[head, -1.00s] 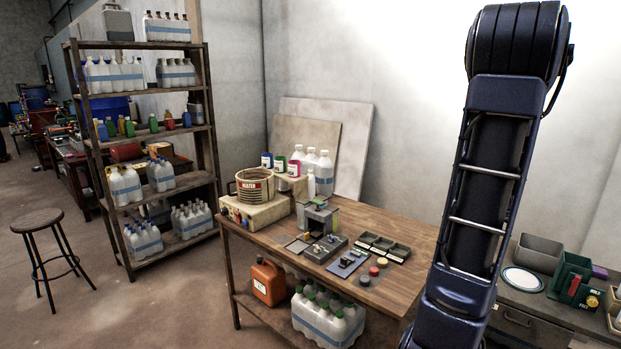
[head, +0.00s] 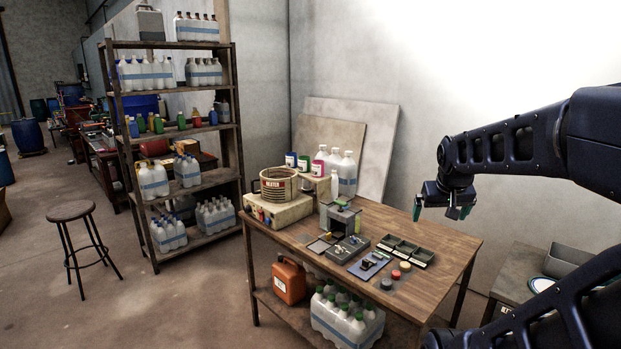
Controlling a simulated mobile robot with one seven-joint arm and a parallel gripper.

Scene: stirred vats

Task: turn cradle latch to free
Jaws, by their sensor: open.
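Small fixtures stand on the wooden table.
A dark divided tray (head: 405,250) and red and dark round buttons or caps (head: 401,270) are on the right of the table (head: 443,262). A heater (head: 279,186) on a cream box and bottles (head: 345,168) stand behind. A shelf rack (head: 112,100) and stool (head: 73,211) are left.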

